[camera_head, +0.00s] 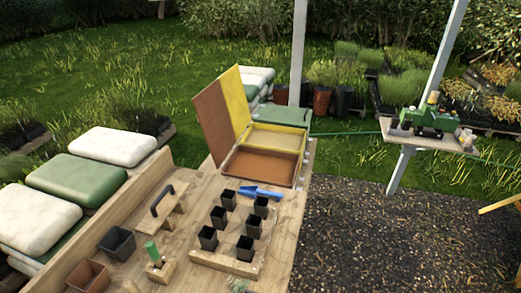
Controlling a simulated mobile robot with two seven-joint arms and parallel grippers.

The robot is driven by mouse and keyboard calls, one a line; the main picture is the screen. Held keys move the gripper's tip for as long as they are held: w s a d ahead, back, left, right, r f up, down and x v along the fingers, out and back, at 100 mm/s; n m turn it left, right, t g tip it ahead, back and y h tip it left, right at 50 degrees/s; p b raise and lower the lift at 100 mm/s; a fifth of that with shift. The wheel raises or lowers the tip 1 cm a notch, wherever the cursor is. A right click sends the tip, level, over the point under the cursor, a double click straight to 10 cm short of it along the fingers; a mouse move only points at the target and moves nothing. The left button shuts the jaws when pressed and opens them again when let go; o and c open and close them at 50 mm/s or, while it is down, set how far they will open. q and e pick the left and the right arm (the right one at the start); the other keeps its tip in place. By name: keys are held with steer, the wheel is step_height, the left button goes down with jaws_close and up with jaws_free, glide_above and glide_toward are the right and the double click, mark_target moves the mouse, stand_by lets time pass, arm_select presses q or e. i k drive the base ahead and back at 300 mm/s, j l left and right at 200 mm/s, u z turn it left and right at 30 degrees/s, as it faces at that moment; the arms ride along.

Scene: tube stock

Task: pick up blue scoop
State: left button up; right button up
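The blue scoop (262,193) lies on the wooden table behind the rows of small black pots. Neither of my grippers shows in the head view.
Several black pots (220,218) stand on a wooden board (222,262) in front of the scoop. A wooden piece with a black handle (162,200), a green-handled tool (153,251), a dark pot (117,243) and a brown pot (90,276) are at left. Gravel lies right of the table.

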mark_target(252, 191)
steer(key=u, duration=3.75)
steer(key=z, duration=3.3)
steer(key=i+l+u, duration=0.5)
steer(key=l+u, duration=0.35)
steer(key=l, duration=0.25)
steer(key=i+l+u, duration=0.15)
steer(key=l+u, duration=0.25)
steer(key=l, duration=0.25)
steer(key=l+u, duration=0.45)
steer(key=l, duration=0.2)
steer(key=l+u, duration=0.4)
steer(key=l, duration=0.3)
steer(key=k, duration=0.05)
